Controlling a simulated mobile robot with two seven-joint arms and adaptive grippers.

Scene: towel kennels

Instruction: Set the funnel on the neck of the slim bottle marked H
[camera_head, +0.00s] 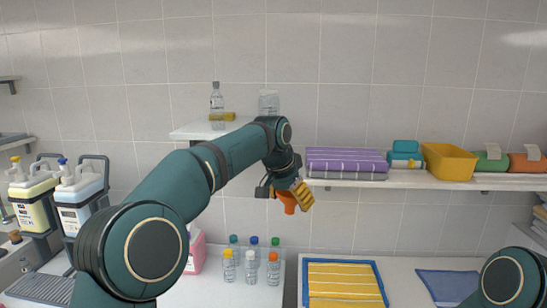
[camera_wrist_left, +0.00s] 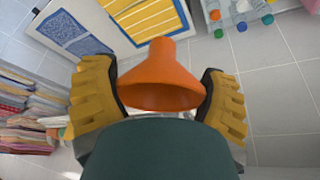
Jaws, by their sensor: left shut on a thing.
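An orange funnel (camera_head: 287,200) is held between the yellow pads of my left gripper (camera_head: 292,194), in the air in front of the wall and above the counter. In the left wrist view the funnel (camera_wrist_left: 161,82) sits between the two fingers with its wide mouth toward the camera. A slim clear bottle (camera_head: 217,104) with a label stands on the upper left shelf. Several small capped bottles (camera_head: 251,265) stand on the counter, left of and below the gripper. I cannot read an H on any bottle. My right gripper is out of view.
The upper shelf (camera_head: 196,132) also holds a yellow item and a clear container (camera_head: 268,103), partly behind my left arm. The right shelf (camera_head: 400,183) carries purple towels (camera_head: 346,160) and a yellow bin (camera_head: 449,162). A blue-edged tray (camera_head: 343,262) with a striped towel lies on the counter.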

